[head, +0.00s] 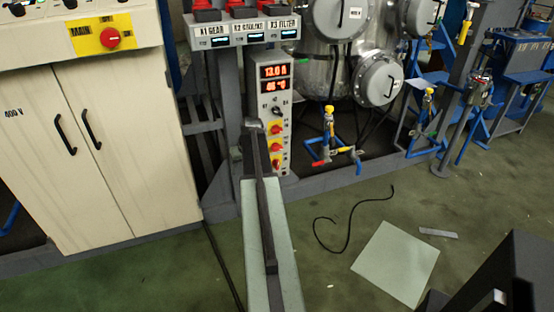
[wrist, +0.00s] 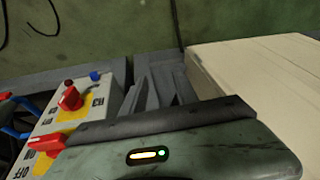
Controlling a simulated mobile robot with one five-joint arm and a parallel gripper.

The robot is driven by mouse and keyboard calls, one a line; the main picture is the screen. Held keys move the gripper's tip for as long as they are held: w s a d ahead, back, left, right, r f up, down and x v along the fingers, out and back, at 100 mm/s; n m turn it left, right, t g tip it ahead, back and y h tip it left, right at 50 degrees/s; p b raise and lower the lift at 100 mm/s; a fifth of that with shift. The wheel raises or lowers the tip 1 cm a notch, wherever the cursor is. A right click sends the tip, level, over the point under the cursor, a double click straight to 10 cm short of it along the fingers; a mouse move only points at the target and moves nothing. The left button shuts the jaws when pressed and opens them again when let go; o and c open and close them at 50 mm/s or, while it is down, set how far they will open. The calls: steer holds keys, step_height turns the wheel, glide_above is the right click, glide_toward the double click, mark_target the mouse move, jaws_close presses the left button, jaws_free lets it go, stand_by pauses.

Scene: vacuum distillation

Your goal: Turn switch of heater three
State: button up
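The heater control panel (head: 268,100) is a tall grey box with red readouts at the top. Below a dark knob (head: 277,112) it carries a column of red switches on yellow plates: an upper (head: 276,129), a middle (head: 276,147) and a lower one (head: 276,164). Their labels are too small to read, so I cannot tell which is heater three. My gripper (head: 256,127) is just left of the upper switches; contact cannot be judged. In the wrist view, one red switch (wrist: 70,97) stands clear, and another (wrist: 45,143) is beside my gripper's housing. The fingertips are not clearly visible.
A beige cabinet (head: 100,150) stands left of the panel. A black cable (head: 350,225) and a pale sheet (head: 396,263) lie on the green floor.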

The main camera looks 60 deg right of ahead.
steer(key=m+t+h, duration=0.1)
steer(key=m, duration=0.1)
glide_toward(278, 162)
step_height(278, 162, down, 3)
steer(key=b+x, duration=0.4)
steer(key=x, duration=0.1)
steer(key=w+b+x, duration=0.1)
steer(key=b+x, duration=0.1)
steer(key=x, duration=0.1)
steer(key=shift+d+r+b, duration=0.2)
steer(key=shift+d+b, duration=0.1)
steer(key=shift+b, duration=0.1)
steer(key=shift+r, duration=0.15)
jaws_close()
